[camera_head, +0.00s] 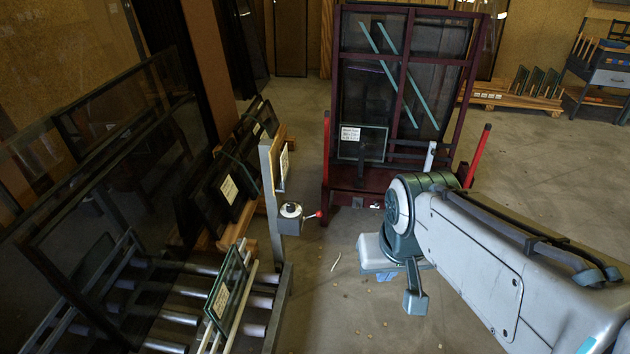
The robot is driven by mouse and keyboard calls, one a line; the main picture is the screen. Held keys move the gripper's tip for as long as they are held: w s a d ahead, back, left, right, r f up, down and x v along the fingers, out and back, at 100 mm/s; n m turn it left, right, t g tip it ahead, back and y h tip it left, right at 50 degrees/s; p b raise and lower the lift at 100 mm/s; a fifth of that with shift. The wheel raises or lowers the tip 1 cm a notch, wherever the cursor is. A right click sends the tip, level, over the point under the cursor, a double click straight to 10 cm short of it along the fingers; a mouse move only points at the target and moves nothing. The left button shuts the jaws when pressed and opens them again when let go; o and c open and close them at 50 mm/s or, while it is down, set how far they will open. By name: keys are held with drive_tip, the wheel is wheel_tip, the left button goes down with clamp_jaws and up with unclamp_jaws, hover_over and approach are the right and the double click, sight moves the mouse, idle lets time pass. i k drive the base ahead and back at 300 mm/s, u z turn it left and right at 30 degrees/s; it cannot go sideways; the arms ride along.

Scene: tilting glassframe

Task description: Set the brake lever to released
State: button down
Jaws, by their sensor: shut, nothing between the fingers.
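The brake lever (309,216) is a short, thin lever with a red ball knob, sticking out to the right from a round, pale hub (291,211). The hub is on the side of a grey upright post. My gripper (415,300) appears at the end of my arm, below the grey-green joint, to the right of the lever and lower in the picture. It is shut and empty, and clear floor shows between it and the knob. Its fingers are small here and partly hidden by my arm.
A roller conveyor (180,318) with framed glass panes fills the lower left. Behind stands a dark red tilting frame (405,80) holding glass, with red handles at both sides. A pallet with panes (510,95) stands at the back right. The floor around my gripper is largely clear.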

sight(318, 214)
drive_tip(key=z, duration=0.05)
drive_tip(key=i, duration=0.95)
drive_tip(key=u, duration=0.2)
